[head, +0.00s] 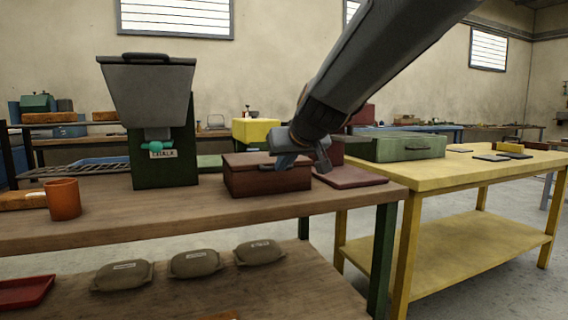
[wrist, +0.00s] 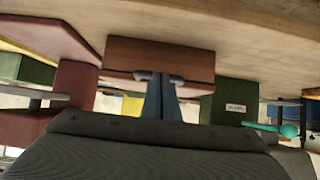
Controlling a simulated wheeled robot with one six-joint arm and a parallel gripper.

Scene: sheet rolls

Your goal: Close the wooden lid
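The wooden box (head: 262,181) is reddish-brown and stands on the brown bench. In the wrist view, which is upside down, its front face (wrist: 160,53) shows. The wooden lid (wrist: 115,77) shows as a paler strip along the box's upper edge, with a dark grey handle (wrist: 140,75). The lid looks low over the box, but my gripper covers part of it and I cannot tell whether it is fully down. My gripper (head: 284,162) is at the lid's handle. In the wrist view its blue fingers (wrist: 160,82) are close together, seemingly touching the handle without clasping it.
A green machine with a grey hopper (head: 148,85) stands left of the box. An orange cup (head: 63,199) is farther left. A dark red slab (head: 350,177) lies right of the box. A yellow table (head: 470,172) adjoins on the right, carrying a green case (head: 408,147).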

